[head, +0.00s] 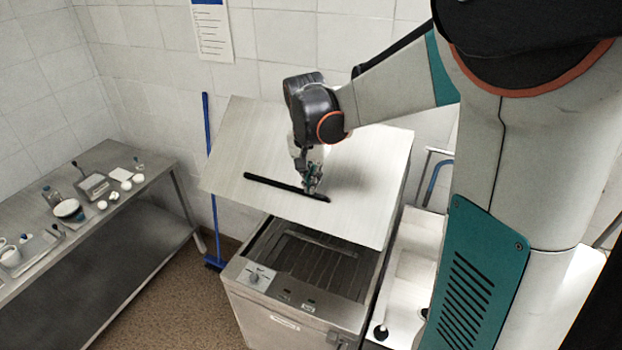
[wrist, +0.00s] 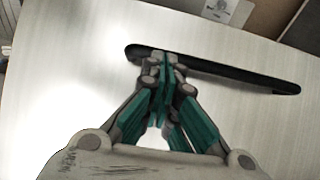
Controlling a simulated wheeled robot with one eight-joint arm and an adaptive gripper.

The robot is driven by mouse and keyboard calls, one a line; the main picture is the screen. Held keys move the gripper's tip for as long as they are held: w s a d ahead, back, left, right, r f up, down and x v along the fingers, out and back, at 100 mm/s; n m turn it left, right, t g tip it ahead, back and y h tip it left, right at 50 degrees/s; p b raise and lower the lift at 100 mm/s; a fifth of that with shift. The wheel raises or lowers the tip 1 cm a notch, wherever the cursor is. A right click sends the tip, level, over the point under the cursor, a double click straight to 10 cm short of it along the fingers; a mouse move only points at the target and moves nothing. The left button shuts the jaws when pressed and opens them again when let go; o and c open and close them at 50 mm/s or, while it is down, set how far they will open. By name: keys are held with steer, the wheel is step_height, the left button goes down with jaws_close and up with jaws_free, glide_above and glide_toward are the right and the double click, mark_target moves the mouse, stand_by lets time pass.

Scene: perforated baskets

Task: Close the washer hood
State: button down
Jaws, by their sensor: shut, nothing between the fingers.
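The washer hood (head: 235,140) is a large brushed-metal lid, tilted up above the washer (head: 290,310). The washer's dark ribbed interior shows below the hood's lower edge. A long black handle slot (head: 270,184) runs across the hood's face, and it also shows in the wrist view (wrist: 235,80). My gripper (head: 312,188) is at the right part of that slot in the head view. In the wrist view my gripper (wrist: 166,62) has its green-sided fingers together, with tips over the slot's left end. I cannot tell whether the tips touch the hood.
A steel table (head: 120,240) with small dishes and eggs stands at the left. A blue broom (head: 207,180) leans on the wall behind the hood's left side. A white sink unit (head: 408,280) stands close to the washer's right. Open floor lies between table and washer.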

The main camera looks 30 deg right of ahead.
steer(key=shift+f, duration=0.1)
steer(key=shift+s+a+f+b, duration=0.2)
steer(key=shift+a+f+b, duration=0.05)
steer(key=shift+f+b, duration=0.3)
steer(key=s+a+f+t+h+b, duration=0.1)
steer(key=s+a+f+h+b, duration=0.1)
steer(key=f+b, duration=0.7)
steer(key=s+a+f+t+h+b, duration=0.1)
steer(key=a+f+t+h+b, duration=0.1)
steer(key=f+b, duration=0.75)
steer(key=w+d+f+h+b, duration=0.1)
steer(key=f+b, duration=0.8)
steer(key=f, duration=0.3)
steer(key=w+d+f+t+b, duration=0.1)
steer(key=d+f+b, duration=0.1)
steer(key=f+b, duration=0.8)
step_height(320, 180, down, 3)
steer(key=shift+w+d+f+h, duration=0.2)
steer(key=shift+d+h, duration=0.05)
steer(key=shift+h, duration=0.15)
steer(key=shift+s+f, duration=0.1)
